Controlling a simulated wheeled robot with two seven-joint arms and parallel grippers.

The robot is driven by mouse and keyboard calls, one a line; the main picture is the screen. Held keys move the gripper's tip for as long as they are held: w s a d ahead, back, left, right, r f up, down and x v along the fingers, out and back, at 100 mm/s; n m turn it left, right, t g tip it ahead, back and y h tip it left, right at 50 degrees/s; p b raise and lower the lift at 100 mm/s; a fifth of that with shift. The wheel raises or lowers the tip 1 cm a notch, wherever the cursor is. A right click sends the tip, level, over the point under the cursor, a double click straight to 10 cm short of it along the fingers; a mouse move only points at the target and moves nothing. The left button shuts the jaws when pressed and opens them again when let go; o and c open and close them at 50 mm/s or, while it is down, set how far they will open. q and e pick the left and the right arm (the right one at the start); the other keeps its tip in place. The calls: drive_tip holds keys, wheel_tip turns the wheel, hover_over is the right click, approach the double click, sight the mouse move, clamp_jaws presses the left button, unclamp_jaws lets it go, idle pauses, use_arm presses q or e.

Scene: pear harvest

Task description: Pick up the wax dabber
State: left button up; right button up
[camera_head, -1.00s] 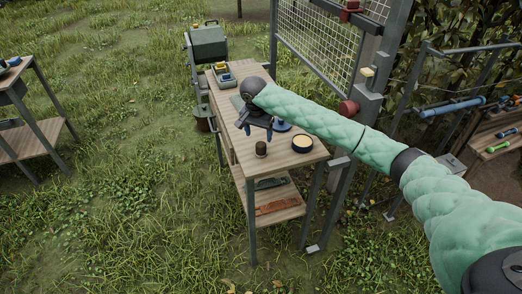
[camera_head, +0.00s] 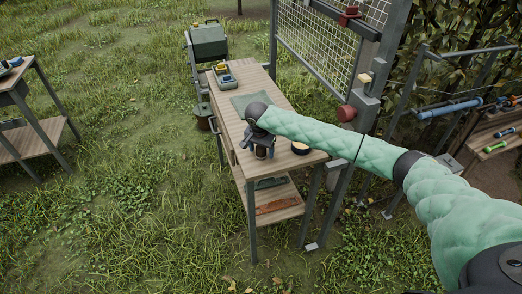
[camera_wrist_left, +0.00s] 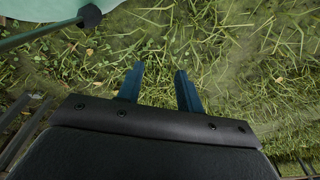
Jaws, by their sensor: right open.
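A small dark brown upright cylinder, likely the wax dabber (camera_head: 261,153), stands near the front end of the wooden table (camera_head: 290,160). My right gripper (camera_head: 259,149) is open and pointing down at the cylinder, with its fingers overlapping it in the head view. Whether the fingers touch it I cannot tell. A round dark tin with pale contents (camera_head: 300,148) stands to the right, partly hidden by my right arm. My left gripper (camera_wrist_left: 157,75) shows in the left wrist view with its blue fingers apart and only grass beyond them.
A grey-green cloth (camera_head: 249,101) lies further back on the table, and a tray with yellow and blue items (camera_head: 224,80) stands at its far end. A wire mesh panel with posts (camera_head: 322,55) rises on the right.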

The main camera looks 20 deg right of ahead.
use_arm(q)
drive_tip(key=shift+f, duration=0.1)
use_arm(e)
drive_tip(key=shift+f, duration=0.1)
drive_tip(key=c, duration=1.1)
